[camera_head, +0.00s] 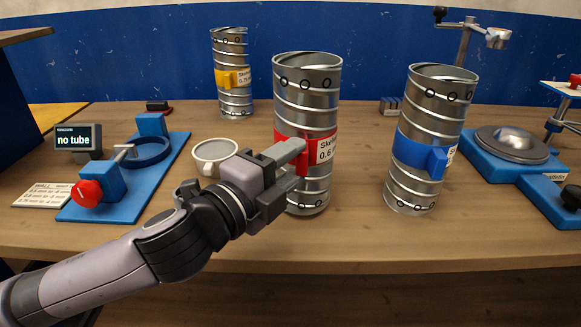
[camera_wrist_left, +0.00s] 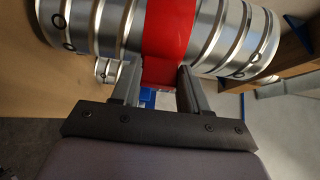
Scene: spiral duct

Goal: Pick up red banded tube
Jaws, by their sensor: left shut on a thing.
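The red banded tube (camera_head: 307,95) is a silver spiral duct with a red band and a white label, upright near the middle of the table. Its base looks at or close to the table top; I cannot tell whether there is a gap. My left gripper (camera_head: 297,158) reaches in from the left at band height. It is shut on the red grip of the band. In the left wrist view the two fingers (camera_wrist_left: 158,88) flank the red part, and the tube (camera_wrist_left: 100,25) lies across the picture. My right gripper is not in view.
A blue banded tube (camera_head: 434,105) stands to the right, a yellow banded one (camera_head: 231,60) behind. A blue fixture (camera_head: 120,180) with a red knob and a "no tube" display (camera_head: 73,140) is at left. A mug (camera_head: 215,152) sits behind my gripper. A blue stand (camera_head: 512,160) is at right.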

